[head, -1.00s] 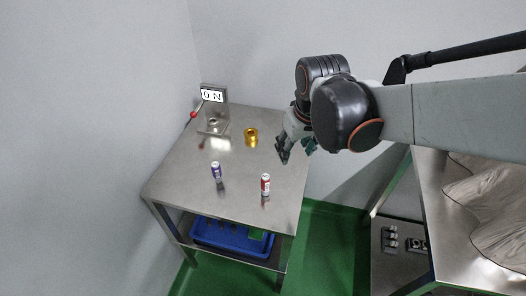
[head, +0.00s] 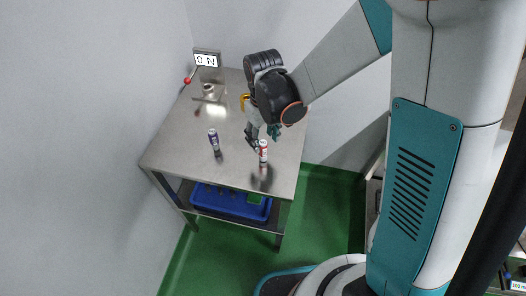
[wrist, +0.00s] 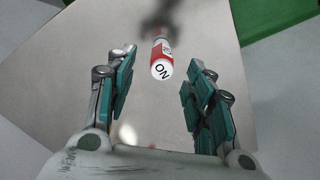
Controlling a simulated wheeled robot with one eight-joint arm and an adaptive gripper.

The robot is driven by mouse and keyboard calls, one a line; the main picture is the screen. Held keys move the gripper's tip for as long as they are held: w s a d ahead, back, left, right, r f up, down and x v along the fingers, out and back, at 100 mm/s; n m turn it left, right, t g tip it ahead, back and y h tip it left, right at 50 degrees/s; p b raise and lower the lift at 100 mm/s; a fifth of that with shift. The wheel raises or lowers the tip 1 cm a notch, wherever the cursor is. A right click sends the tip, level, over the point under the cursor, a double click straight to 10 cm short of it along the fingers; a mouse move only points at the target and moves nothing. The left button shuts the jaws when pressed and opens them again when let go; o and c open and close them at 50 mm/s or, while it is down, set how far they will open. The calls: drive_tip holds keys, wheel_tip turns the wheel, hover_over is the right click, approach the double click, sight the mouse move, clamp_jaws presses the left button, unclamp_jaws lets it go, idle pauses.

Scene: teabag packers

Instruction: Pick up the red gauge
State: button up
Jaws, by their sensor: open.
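The red gauge (head: 263,152) is a small red and white cylinder standing upright on the steel table (head: 180,150), near its front right. In the wrist view the red gauge (wrist: 162,62) shows its white end with dark letters, ahead of the fingers and roughly midway between them. My gripper (head: 264,140) is open and empty, just behind and above the gauge. Its teal finger pads show on both sides in the wrist view (wrist: 158,88). I cannot tell whether any finger touches the gauge.
A purple and white cylinder (head: 214,140) stands to the left of the gauge. A brass-coloured ring (head: 244,102) is partly hidden behind my arm. A device with a display (head: 207,61) and a red-knobbed lever (head: 187,80) is at the back. A blue crate (head: 230,205) sits on the lower shelf.

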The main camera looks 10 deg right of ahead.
sight(263, 151)
drive_tip(key=shift+s+f+b, duration=0.1)
drive_tip(key=shift+f+b, duration=1.45)
drive_tip(key=shift+f, duration=1.95)
drive_tip(key=shift+r, duration=0.1)
clamp_jaws()
